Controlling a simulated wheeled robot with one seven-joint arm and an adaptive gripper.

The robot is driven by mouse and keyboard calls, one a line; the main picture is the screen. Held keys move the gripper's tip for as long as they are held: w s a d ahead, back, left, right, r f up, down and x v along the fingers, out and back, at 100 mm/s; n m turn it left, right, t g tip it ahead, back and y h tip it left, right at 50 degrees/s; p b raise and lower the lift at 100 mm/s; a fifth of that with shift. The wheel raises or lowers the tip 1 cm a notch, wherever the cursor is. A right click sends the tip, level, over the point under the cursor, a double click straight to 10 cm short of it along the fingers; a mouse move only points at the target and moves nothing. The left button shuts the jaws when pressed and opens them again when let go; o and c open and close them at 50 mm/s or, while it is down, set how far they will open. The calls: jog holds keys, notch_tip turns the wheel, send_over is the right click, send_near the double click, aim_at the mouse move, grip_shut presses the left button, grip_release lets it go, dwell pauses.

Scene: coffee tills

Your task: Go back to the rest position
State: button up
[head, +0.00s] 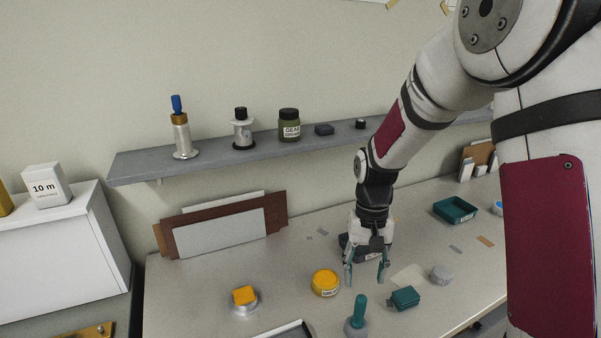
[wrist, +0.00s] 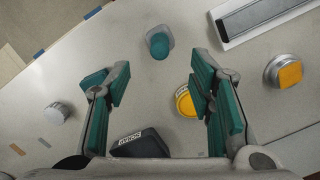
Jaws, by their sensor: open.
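My gripper (head: 366,274) hangs pointing down above the workbench (head: 190,290) in the head view. Its teal-padded fingers are spread, and nothing is between them. The wrist view also shows the open gripper (wrist: 158,105), with bare bench between the fingers. A dark labelled box (wrist: 138,142) lies near the gripper base in the wrist view; the gripper partly hides it in the head view. A yellow jar (head: 325,283) stands left of the gripper. A teal-handled tool (head: 359,312) stands in front of it.
A teal box (head: 405,298) and a grey cylinder (head: 441,274) stand right of the gripper. A teal tray (head: 455,211) sits further back. An orange-topped piece (head: 244,296) is at left. A wall shelf (head: 210,152) holds several items. Panels (head: 220,233) lean below it.

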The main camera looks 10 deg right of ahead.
jog(key=s+r+n+t, duration=0.2)
jog(key=s+r+t, duration=0.5)
jog(key=s+r, duration=1.2)
jog(key=shift+r+b, duration=0.4)
jog(key=shift+r, duration=0.45)
